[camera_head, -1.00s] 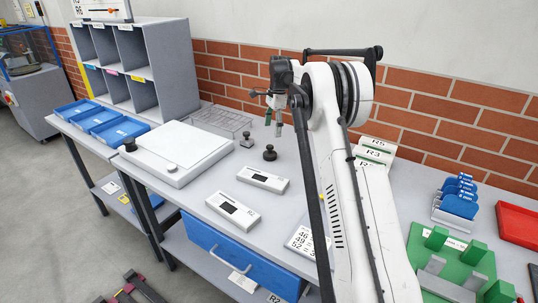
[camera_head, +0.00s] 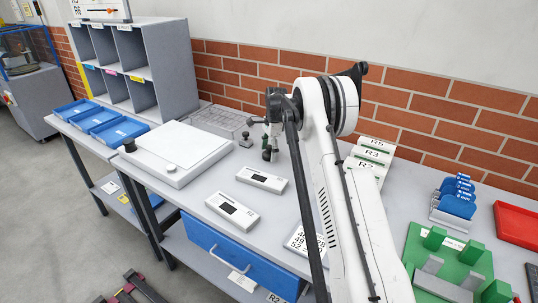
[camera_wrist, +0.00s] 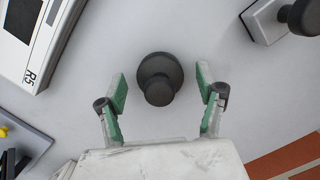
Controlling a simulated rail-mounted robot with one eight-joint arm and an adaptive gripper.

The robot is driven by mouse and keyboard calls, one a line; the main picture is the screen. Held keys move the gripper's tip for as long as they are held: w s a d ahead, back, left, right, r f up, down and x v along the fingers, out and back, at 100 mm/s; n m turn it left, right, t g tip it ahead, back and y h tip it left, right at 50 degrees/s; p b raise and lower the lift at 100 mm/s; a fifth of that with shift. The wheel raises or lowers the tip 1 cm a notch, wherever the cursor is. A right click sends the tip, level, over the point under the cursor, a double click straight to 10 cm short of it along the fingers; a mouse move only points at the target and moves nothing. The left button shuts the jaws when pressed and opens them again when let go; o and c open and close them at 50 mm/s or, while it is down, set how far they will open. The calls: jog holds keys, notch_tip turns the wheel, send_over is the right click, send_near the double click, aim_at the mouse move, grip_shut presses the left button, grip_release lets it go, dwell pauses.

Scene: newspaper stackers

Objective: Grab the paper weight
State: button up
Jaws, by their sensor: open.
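The paper weight is a dark round piece with a knob on top. In the wrist view the paper weight (camera_wrist: 160,76) stands upright on the grey table, between and slightly beyond the tips of my gripper (camera_wrist: 161,92). The green-padded fingers are spread, with a gap on each side of it. In the head view my gripper (camera_head: 267,143) points down over the paper weight (camera_head: 267,156), which is mostly hidden. A second weight with a pale square base and dark knob (camera_head: 246,139) stands just left; it shows at the top right of the wrist view (camera_wrist: 268,18).
A white boxed device (camera_head: 262,180) lies in front of the weight, with another (camera_head: 232,211) nearer. A wire tray (camera_head: 222,118) stands behind left, a white scale-like plate (camera_head: 180,152) further left. R-labelled blocks (camera_head: 372,157) stand right of my arm. The brick wall (camera_head: 230,67) bounds the back.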

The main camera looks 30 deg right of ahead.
jog(key=c, duration=1.6)
